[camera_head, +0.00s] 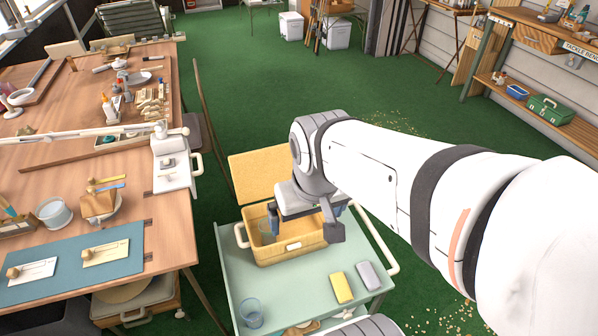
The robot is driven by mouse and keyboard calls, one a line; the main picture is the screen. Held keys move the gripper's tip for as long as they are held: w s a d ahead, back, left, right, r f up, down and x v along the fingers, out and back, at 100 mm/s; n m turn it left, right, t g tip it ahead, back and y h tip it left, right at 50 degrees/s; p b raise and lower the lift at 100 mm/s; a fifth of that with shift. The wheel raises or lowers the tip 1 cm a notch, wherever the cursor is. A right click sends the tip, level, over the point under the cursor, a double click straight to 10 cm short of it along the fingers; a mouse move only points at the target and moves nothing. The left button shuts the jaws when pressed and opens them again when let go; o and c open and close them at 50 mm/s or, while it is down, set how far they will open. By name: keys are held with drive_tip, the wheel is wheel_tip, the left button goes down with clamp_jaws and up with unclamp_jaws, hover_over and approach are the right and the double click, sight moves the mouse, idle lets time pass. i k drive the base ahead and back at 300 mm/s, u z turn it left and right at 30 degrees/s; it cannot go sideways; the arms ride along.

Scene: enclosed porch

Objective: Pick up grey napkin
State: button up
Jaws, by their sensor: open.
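A small grey rounded rectangular item (369,276) lies flat on the right part of a pale green cart top (300,290). It looks like the folded grey napkin, but I cannot make out its fabric. A similar yellow item (341,288) lies just left of it, with a narrow gap. My gripper (305,226) is open, pointing down over a yellow box (290,252) with its lid raised at the back. It is up and left of the grey item, apart from it. My gripper and arm hide part of the box's inside.
A white rail (375,240) edges the cart's right side. A cluttered wooden workbench (165,235) stands left. Green floor (240,70) is open behind.

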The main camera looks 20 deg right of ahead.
sight(371, 279)
drive_tip(key=z, duration=0.15)
drive_tip(key=k, duration=0.55)
drive_tip(key=u, duration=2)
drive_tip(key=k, duration=1.35)
drive_tip(key=z, duration=1.25)
drive_tip(key=i, duration=1)
drive_tip(key=z, duration=0.05)
